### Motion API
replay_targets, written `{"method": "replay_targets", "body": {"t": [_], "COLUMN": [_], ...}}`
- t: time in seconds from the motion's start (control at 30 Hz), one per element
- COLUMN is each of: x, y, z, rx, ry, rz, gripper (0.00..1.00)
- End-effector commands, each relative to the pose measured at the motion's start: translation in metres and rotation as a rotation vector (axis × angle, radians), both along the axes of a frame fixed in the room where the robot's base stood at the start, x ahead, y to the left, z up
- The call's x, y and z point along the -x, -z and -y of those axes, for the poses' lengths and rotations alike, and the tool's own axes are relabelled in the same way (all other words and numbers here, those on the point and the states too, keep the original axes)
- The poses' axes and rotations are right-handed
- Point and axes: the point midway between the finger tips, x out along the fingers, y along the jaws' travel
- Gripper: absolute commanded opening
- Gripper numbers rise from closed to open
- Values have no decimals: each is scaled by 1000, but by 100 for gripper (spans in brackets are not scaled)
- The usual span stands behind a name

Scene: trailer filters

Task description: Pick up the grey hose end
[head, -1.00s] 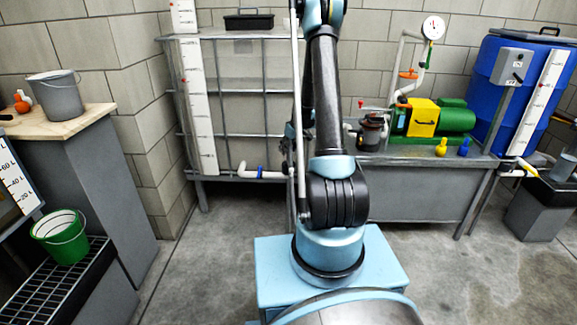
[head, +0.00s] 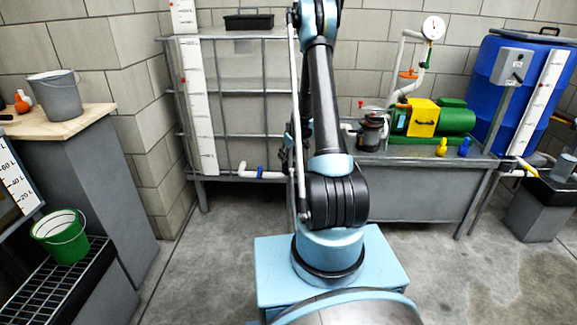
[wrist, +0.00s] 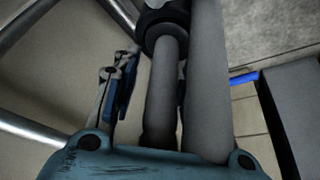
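A long pale grey tube (head: 296,110) stands almost upright along the left side of my arm in the head view. I cannot tell whether it is the grey hose. In the wrist view, a grey cylinder with a black collar (wrist: 165,95) and a thicker grey cylinder (wrist: 207,85) run close in front of the camera. Which of them is the hose end is unclear. One side of my gripper, with blue pads, shows left of the cylinders; the other side is hidden behind them. In the head view my gripper is a small dark shape, mostly hidden by the tube and arm.
A caged tank (head: 245,105) stands behind my arm, with a white outlet pipe (head: 262,174) low down. A grey bench (head: 425,195) with a green and yellow pump (head: 440,120) stands right, beside a blue barrel (head: 520,85). A green bucket (head: 62,236) is at left. Floor between is clear.

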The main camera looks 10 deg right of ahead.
Motion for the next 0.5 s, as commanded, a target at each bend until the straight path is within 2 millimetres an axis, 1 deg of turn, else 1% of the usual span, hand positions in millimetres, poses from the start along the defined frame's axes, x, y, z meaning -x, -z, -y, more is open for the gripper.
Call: {"method": "replay_targets", "body": {"t": [0.03, 0.13, 0.5], "x": [0, 0, 0], "y": [0, 0, -2], "z": [0, 0, 0], "rx": [0, 0, 0], "ry": [0, 0, 0], "rz": [0, 0, 0], "gripper": [23, 0, 0]}}
